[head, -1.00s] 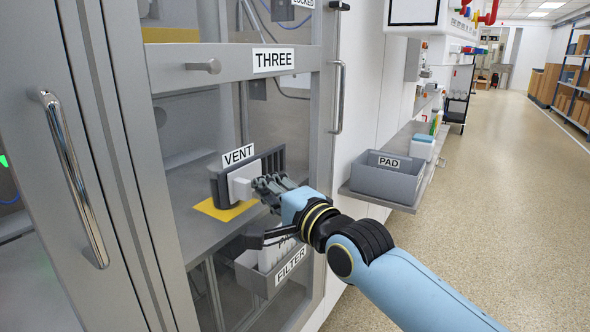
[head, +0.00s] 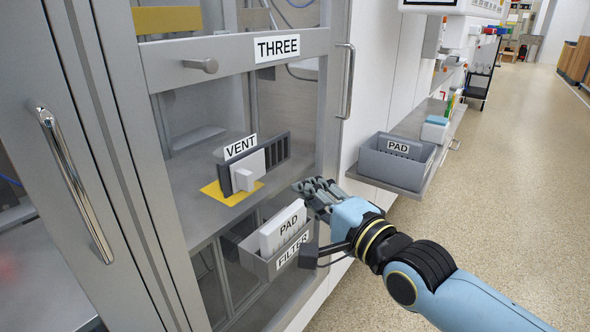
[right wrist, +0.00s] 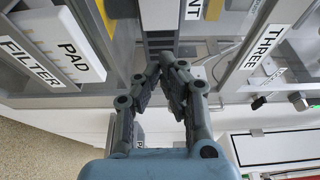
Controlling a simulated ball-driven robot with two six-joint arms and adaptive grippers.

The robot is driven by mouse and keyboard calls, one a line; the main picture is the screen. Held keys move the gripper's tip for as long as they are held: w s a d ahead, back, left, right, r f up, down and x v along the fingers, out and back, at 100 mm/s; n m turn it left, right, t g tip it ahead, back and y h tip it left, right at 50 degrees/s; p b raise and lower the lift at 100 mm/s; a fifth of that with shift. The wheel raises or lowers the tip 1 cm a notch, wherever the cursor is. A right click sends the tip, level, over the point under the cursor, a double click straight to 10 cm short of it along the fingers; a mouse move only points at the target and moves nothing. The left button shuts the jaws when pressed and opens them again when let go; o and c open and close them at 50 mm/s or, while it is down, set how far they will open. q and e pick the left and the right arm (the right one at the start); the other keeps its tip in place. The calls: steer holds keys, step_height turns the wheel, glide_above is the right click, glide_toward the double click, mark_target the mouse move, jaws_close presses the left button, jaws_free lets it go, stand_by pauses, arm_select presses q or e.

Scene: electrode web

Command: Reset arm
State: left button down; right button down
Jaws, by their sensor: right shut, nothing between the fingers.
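My right gripper (head: 312,187) is shut and empty, just outside the cabinet opening, right of the vent and above the filter bin. Its closed fingers also show in the right wrist view (right wrist: 172,72). The grey slatted vent (head: 277,152) stands upright on a yellow mat (head: 212,194) inside the cabinet. A white block (head: 244,178) sits against the vent's front. The gripper is apart from both. My left gripper is not in view.
A grey FILTER bin (head: 256,265) at the cabinet front holds white PAD pieces (head: 283,222). A grey PAD bin (head: 396,172) sits on a shelf at right. The cabinet's THREE sash (head: 230,52) is raised. The floor at right is clear.

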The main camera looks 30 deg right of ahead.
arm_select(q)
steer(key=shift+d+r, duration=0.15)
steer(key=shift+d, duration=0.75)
arm_select(e)
steer(key=shift+s, duration=0.6)
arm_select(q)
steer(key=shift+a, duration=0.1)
